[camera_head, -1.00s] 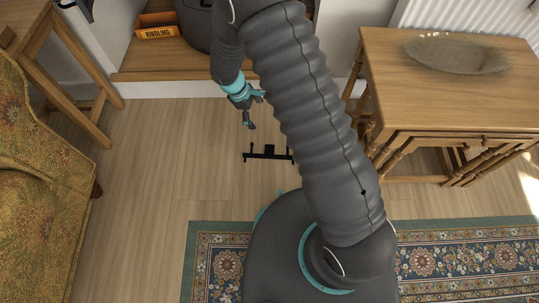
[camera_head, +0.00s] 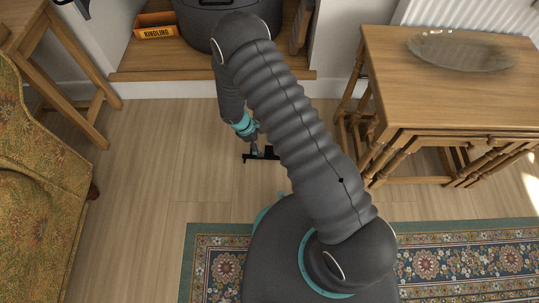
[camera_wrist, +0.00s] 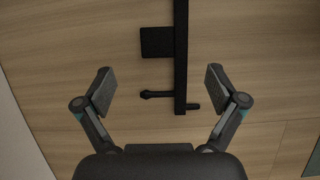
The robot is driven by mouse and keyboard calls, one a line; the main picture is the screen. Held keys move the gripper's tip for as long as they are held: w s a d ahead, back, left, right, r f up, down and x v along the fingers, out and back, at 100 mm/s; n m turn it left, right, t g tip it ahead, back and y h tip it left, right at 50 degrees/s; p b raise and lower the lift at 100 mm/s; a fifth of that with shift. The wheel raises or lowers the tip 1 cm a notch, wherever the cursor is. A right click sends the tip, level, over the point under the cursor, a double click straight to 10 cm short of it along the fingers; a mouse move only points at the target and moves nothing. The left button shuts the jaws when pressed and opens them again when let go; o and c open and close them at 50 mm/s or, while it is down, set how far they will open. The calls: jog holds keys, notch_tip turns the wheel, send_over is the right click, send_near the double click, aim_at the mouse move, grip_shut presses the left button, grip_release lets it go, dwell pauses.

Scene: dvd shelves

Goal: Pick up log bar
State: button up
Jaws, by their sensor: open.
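The log bar is a black bar with short stubs, lying on the wooden floor; its left part shows in the head view (camera_head: 262,157), and the rest is hidden behind my arm. In the wrist view the log bar (camera_wrist: 181,60) runs upright from the top edge to between the fingertips, with a square tab and a thin stub on its left. My gripper (camera_wrist: 160,90) is open, with one finger on each side of the bar's near end, the right finger closer to it. In the head view my gripper (camera_head: 254,147) is just over the bar. I cannot tell the height gap.
A wooden nest of tables (camera_head: 450,90) with a glass dish (camera_head: 460,50) stands at right. A patterned armchair (camera_head: 40,190) and a small wooden table (camera_head: 60,70) are at left. A kindling box (camera_head: 155,26) sits on the hearth (camera_head: 150,65). A rug (camera_head: 450,260) lies in front.

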aim_at(269, 152)
jog(key=shift+s+b+x, duration=0.15)
jog(key=shift+b+x, duration=0.1)
jog(key=shift+x, duration=1.1)
jog(key=shift+s+b+x, duration=0.15)
jog(key=shift+b+x, duration=0.05)
jog(key=shift+x, duration=1.15)
jog(key=shift+d+r, duration=0.1)
jog(key=shift+d, duration=0.05)
jog(key=c, duration=1.5)
jog(key=shift+r, duration=0.1)
jog(key=shift+c, duration=0.2)
jog(key=shift+r, duration=0.45)
jog(key=r, duration=0.2)
jog(key=r+p, duration=0.1)
jog(key=r, duration=0.1)
jog(key=shift+s+d, duration=0.35)
jog(key=shift+s, duration=0.05)
jog(key=s+d+r, duration=0.6)
jog(key=s+d, duration=0.1)
jog(key=shift+s+b, duration=0.35)
jog(key=shift+b, duration=0.05)
